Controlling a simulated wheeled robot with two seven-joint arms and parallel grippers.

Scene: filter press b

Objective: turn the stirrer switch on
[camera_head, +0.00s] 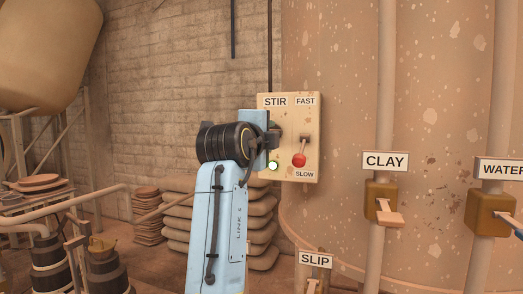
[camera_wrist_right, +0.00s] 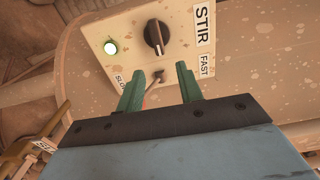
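The stirrer panel (camera_head: 309,118) is a cream plate labelled STIR, FAST and SLOW. It also shows turned sideways in the right wrist view (camera_wrist_right: 97,24). Its black rotary knob (camera_wrist_right: 157,37) has a pale pointer line, directed toward the lever side. In the head view my arm largely covers the knob. Contact with the panel cannot be told. My left gripper is not in view.
A red-tipped lever (camera_head: 299,159) stands on the panel between FAST and SLOW, close to the gripper. CLAY (camera_head: 385,161) and WATER (camera_head: 502,169) valve signs are at right, a SLIP sign (camera_head: 315,259) below. Stacked sacks (camera_head: 177,222) lie behind my arm.

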